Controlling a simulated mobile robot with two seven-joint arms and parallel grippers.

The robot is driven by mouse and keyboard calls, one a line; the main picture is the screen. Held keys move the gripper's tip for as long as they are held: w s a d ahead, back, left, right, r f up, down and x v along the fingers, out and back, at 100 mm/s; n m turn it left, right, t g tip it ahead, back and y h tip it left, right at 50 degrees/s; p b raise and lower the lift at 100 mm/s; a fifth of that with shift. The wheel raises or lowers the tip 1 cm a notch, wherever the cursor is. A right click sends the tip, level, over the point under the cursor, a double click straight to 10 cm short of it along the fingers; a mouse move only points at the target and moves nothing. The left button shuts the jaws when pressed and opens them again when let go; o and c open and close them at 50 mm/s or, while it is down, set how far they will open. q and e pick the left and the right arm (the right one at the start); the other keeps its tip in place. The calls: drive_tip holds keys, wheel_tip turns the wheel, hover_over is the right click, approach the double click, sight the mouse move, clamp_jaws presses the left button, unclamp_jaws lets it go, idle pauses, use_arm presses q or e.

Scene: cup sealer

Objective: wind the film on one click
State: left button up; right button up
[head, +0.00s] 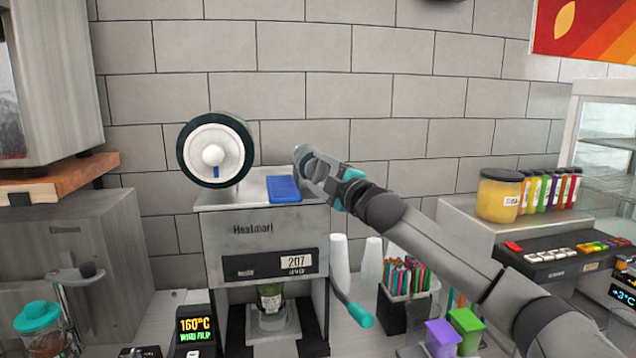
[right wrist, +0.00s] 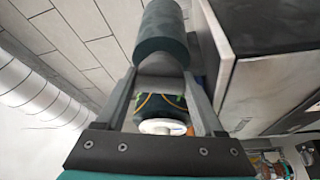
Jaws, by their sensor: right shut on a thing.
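The cup sealer (head: 262,235) stands in the middle of the head view, with a label reading 207 on its front. A film roll (head: 240,140) with a dark rim, white face and white hub knob sits above its left top. My right gripper (head: 305,160) is above the sealer's right top edge, right of the roll and apart from it. It is shut on a grey knob, mostly hidden by the fingers. In the right wrist view a grey piece (right wrist: 160,86) lies between the fingers, with a dark green cylinder (right wrist: 160,35) beyond it. My left gripper is out of view.
A blue pad (head: 283,189) lies on the sealer's top. A teal-tipped lever (head: 358,314) hangs at its right side. A display (head: 194,328) reading 160°C stands at the lower left. Cups, straws (head: 405,275) and a jar (head: 498,196) stand to the right.

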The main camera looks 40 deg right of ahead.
drive_tip(key=m+h+b, duration=0.1)
drive_tip(key=m+b, duration=0.1)
drive_tip(key=m, duration=0.1)
drive_tip(key=shift+f+t, duration=0.2)
drive_tip(key=shift+t, duration=0.2)
drive_tip(key=m+h+b, duration=0.1)
drive_tip(key=m, duration=0.2)
drive_tip(key=shift+m+t+b, duration=0.3)
drive_tip(key=shift+m, duration=0.1)
drive_tip(key=m+h+b, duration=0.1)
drive_tip(key=m+h, duration=0.1)
drive_tip(key=m, duration=0.1)
drive_tip(key=shift+r+m, duration=0.1)
drive_tip(key=shift+m, duration=0.2)
drive_tip(key=m+h, duration=0.1)
drive_tip(key=m, duration=0.1)
drive_tip(key=m+h, duration=0.1)
drive_tip(key=m, duration=0.2)
drive_tip(key=shift+h, duration=0.4)
drive_tip(key=m+g+h, duration=0.1)
drive_tip(key=m+h, duration=0.1)
drive_tip(key=m, duration=0.3)
drive_tip(key=shift+w+r, duration=0.1)
drive_tip(key=shift+m+g+h+p, duration=0.55)
drive_tip(key=shift+m+g+h, duration=0.2)
drive_tip(key=shift+m, duration=1)
drive_tip(key=shift+m+g+h+p, duration=0.5)
drive_tip(key=shift+m+g+h, duration=0.2)
drive_tip(key=shift+m, duration=1.05)
